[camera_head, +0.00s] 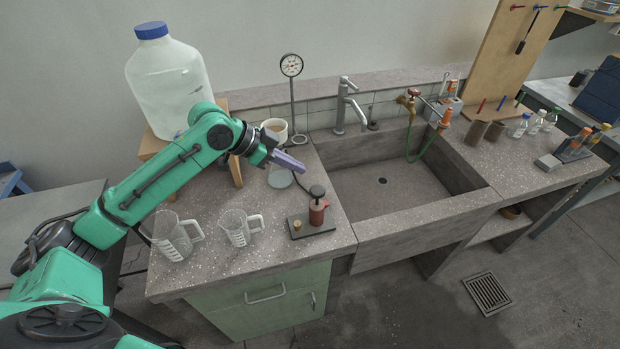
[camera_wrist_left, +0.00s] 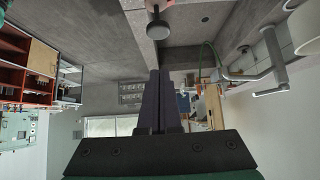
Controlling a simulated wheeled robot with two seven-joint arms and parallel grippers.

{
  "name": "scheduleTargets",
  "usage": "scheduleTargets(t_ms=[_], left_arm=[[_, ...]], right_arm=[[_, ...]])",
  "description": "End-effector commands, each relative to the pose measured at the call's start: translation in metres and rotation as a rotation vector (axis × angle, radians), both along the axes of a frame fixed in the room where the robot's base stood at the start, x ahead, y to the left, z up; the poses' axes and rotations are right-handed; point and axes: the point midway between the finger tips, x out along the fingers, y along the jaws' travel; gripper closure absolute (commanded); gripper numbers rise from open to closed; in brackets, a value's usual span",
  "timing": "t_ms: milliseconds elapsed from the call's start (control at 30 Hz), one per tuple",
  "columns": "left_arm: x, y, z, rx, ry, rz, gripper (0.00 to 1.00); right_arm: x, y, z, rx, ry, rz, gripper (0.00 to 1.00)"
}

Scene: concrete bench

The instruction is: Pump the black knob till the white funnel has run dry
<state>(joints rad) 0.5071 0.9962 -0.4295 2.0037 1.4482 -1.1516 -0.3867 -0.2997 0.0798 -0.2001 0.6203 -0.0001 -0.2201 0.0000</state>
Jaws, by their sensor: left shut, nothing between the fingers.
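The black knob (camera_head: 317,191) tops a small red pump (camera_head: 317,213) on a dark base plate near the bench's front right corner. The knob also shows at the top of the left wrist view (camera_wrist_left: 158,27). The white funnel (camera_head: 283,137) stands further back, above a clear flask (camera_head: 280,178); something tan shows inside its rim, but its level is unclear. Part of the funnel is at the upper right of the left wrist view (camera_wrist_left: 309,27). My left gripper (camera_head: 303,168) is shut and empty, in front of the funnel and apart from the knob. My right gripper is out of view.
Two clear measuring jugs (camera_head: 175,238) (camera_head: 239,229) stand at the front left. A large blue-capped bottle (camera_head: 168,85) rests on a wooden stand behind my left arm. A gauge on a post (camera_head: 292,66) stands at the back. The sink (camera_head: 383,204) lies to the right.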

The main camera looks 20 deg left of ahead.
Motion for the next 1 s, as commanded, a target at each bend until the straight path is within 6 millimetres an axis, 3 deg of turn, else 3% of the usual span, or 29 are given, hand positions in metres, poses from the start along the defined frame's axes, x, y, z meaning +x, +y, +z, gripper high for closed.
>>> scheduleTargets(t_ms=[233,433,867,1000], left_arm=[[0.021,-0.034,-0.034,-0.002,0.001,-0.002,1.00],[0.021,-0.032,-0.067,0.000,0.002,0.001,1.00],[0.021,-0.032,-0.079,0.001,-0.001,0.000,1.00],[0.020,-0.032,-0.100,0.000,0.001,0.001,1.00]], right_arm=[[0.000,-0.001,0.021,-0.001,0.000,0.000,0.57],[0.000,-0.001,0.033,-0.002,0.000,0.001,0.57],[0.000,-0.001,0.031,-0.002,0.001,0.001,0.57],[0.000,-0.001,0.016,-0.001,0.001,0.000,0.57]])
